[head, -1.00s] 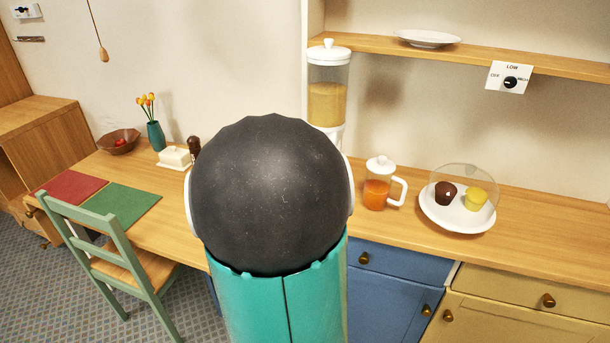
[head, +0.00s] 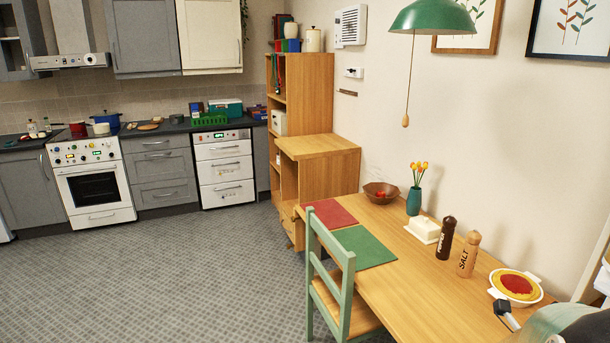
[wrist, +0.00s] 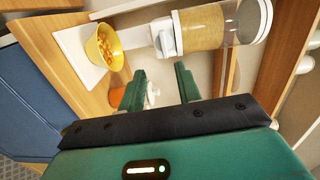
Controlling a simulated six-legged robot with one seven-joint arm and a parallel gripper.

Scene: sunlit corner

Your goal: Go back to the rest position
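My gripper (wrist: 160,84) shows in the wrist view with its two green fingers apart. I see nothing held between them; a pale object behind the gap is partly hidden. Beyond the fingers is the cereal dispenser (wrist: 210,32), which appears tipped sideways in this view. A yellow bowl (wrist: 103,46) with cereal in it sits on the dispenser's white base, apart from the fingers. In the head view only a piece of my arm shows at the bottom right corner, and the gripper is not visible there.
A wooden counter (head: 430,295) runs along the right wall with a pie (head: 517,286), salt shaker (head: 468,254), pepper shaker (head: 446,238) and butter dish (head: 424,229). A green chair (head: 345,290) stands at its edge. A green lamp (head: 432,18) hangs above. The floor at left (head: 190,275) is clear.

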